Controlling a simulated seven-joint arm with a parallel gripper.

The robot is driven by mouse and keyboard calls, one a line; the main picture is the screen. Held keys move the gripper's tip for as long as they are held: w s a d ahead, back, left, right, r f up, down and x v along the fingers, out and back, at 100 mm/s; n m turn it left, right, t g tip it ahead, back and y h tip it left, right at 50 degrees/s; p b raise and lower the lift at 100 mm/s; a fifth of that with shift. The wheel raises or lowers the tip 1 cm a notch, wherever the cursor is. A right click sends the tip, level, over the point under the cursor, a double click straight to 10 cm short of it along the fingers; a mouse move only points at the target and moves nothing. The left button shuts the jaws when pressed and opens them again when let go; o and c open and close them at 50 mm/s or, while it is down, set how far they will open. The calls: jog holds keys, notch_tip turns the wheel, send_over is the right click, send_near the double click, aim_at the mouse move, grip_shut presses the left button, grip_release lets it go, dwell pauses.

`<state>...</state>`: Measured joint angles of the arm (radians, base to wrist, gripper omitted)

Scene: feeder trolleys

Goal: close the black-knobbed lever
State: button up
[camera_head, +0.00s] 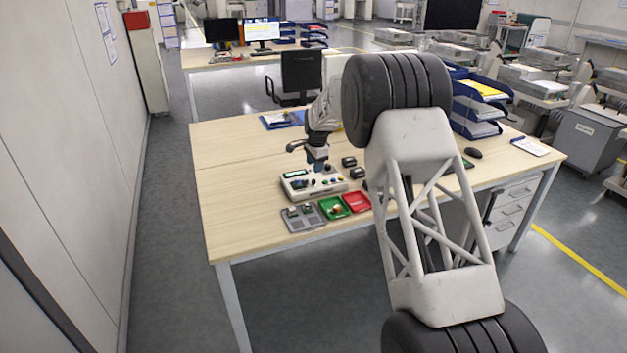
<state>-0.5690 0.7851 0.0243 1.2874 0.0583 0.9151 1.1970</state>
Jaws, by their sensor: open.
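A pale control box (300,192) stands on the wooden desk, with small coloured and dark parts on its top. The black-knobbed lever is too small to tell apart from the box's other parts, so its position cannot be seen. My gripper (317,167) points down just above the back middle of the box. Its fingers are small here, and it appears empty. Whether it touches the box cannot be told. My arm reaches in from the right and hides part of the desk.
In front of the box lie a grey tray (293,224), a green tray (327,214) and a red tray (357,203). Small black blocks (348,162) stand right of my gripper. Blue letter trays (470,115) stand at the back right. The left part of the desk (232,205) is clear.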

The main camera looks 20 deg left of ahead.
aim_at(313, 180)
jog(key=shift+w+a+f, duration=0.1)
jog(key=shift+a+f, duration=0.05)
jog(key=shift+f, duration=1.15)
jog(key=shift+w+a+f, duration=0.1)
jog(key=shift+w+f, duration=0.05)
jog(key=shift+f, duration=1.1)
jog(key=shift+w+a+f, duration=0.1)
jog(key=shift+a+f, duration=0.05)
jog(key=shift+f, duration=1.15)
jog(key=shift+c, duration=0.3)
grip_shut()
